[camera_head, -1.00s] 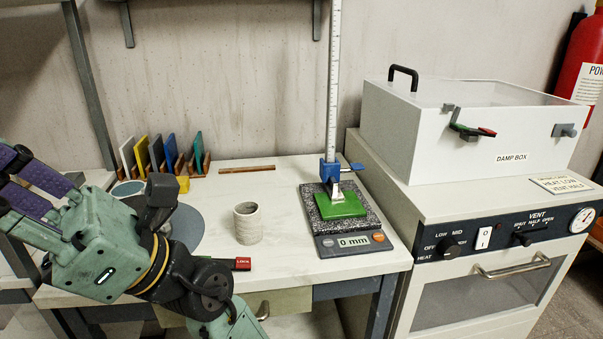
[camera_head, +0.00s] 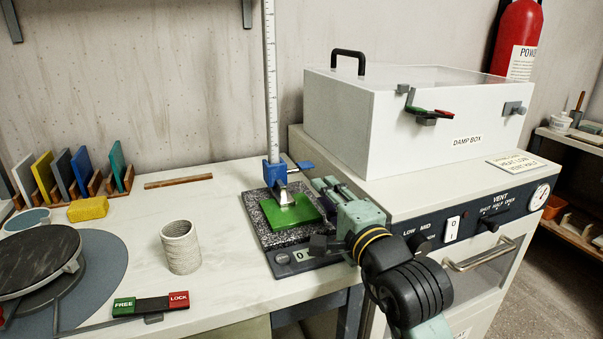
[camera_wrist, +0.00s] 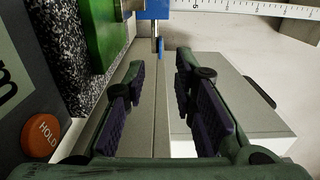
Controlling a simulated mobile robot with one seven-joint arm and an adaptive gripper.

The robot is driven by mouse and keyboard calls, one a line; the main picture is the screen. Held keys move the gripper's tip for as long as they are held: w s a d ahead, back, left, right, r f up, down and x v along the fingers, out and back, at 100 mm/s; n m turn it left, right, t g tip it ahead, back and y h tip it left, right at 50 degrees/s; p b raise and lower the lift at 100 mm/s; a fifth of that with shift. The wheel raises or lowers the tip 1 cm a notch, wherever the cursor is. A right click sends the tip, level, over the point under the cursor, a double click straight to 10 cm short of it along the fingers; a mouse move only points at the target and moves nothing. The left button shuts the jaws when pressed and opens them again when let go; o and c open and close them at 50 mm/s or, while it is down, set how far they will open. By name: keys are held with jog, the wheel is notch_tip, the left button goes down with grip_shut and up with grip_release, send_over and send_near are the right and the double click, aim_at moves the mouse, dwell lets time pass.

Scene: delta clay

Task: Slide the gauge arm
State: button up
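The gauge stands on the table with a tall white ruler post (camera_head: 270,80). Its blue slider (camera_head: 273,175) sits low on the post, with a blue lever pointing right and a metal arm (camera_head: 286,197) reaching down to a green slab (camera_head: 290,220). The arm's tip appears to meet the slab, but contact is hard to judge. My gripper (camera_head: 325,186) is right of the slab and slider. In the wrist view my gripper (camera_wrist: 160,68) is open and empty, with the blue slider (camera_wrist: 157,9) ahead at the top. The gauge's readout is partly hidden by my gripper.
The white damp box (camera_head: 420,110) stands on the oven cabinet close to the right. The orange HOLD button (camera_wrist: 42,135) is near my gripper.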

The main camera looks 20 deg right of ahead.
aim_at(302, 169)
jog(key=w+p, duration=0.1)
jog(key=w, duration=0.2)
jog(key=w+p, duration=0.1)
jog(key=w, duration=0.3)
jog(key=w+p, duration=0.1)
jog(key=w, duration=0.2)
jog(key=shift+w+a, duration=0.2)
jog(key=shift+a, duration=0.05)
grip_shut()
dwell(0.4)
